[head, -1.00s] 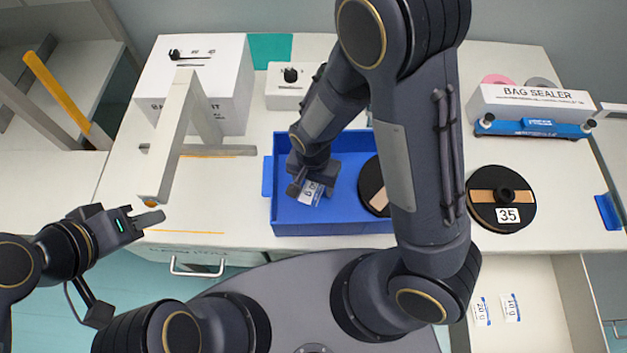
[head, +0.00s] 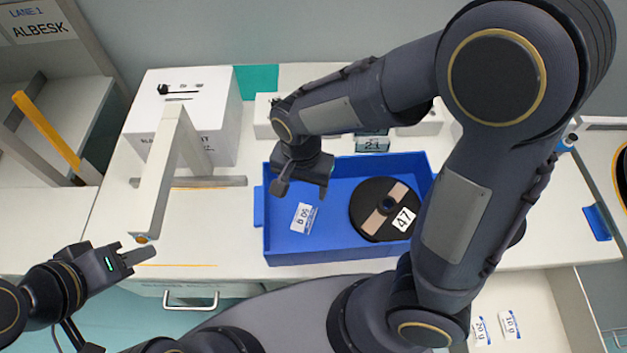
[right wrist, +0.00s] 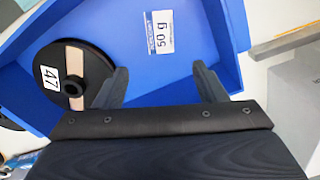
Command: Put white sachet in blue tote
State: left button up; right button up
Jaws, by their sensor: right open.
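The white sachet (head: 304,218), printed 50 g with a blue strip, lies flat on the floor of the blue tote (head: 335,254), in its left part. It also shows in the right wrist view (right wrist: 160,32), inside the tote (right wrist: 222,30). My right gripper (head: 302,191) is open and empty above the tote's back left part, apart from the sachet. In the right wrist view its two fingers (right wrist: 158,70) are spread with nothing between them. My left gripper (head: 128,254) hangs in front of the table at the left, away from the tote; its finger gap is unclear.
A black reel marked 47 (head: 378,212) lies in the tote's right part. A grey stand (head: 165,170) and white box (head: 215,115) are left of the tote. An open drawer (head: 545,310) at lower right holds two sachets.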

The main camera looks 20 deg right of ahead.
jog(key=s+d+r+n+t+y, duration=0.3)
jog(key=s+d+r+n+t, duration=0.2)
jog(key=s+d+r, duration=0.6)
jog(key=shift+t+y, duration=0.4)
jog(key=shift+s+r, duration=0.1)
